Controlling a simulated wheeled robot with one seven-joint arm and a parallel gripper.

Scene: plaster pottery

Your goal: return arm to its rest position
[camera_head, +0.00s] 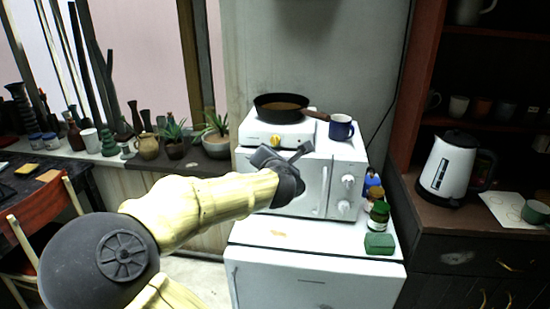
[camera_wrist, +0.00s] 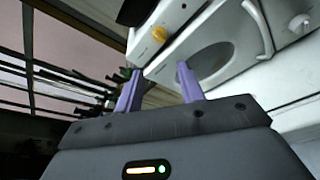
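My gripper (camera_head: 283,153) is held out in front of the white microwave (camera_head: 340,160), at the end of my cream-coloured arm. In the wrist view, the two purple fingers of my gripper (camera_wrist: 159,70) stand apart with nothing between them. The microwave (camera_wrist: 210,45) and the hot plate's orange knob (camera_wrist: 159,34) show beyond the fingertips. I cannot tell whether the gripper touches the microwave; no contact shows.
A black pan (camera_head: 283,106) sits on the hot plate (camera_head: 262,133) atop the microwave, beside a blue mug (camera_head: 341,127). Green and blue containers (camera_head: 379,215) stand on the white fridge (camera_head: 310,270). A kettle (camera_head: 449,165) is right; potted plants (camera_head: 215,132) line the left sill.

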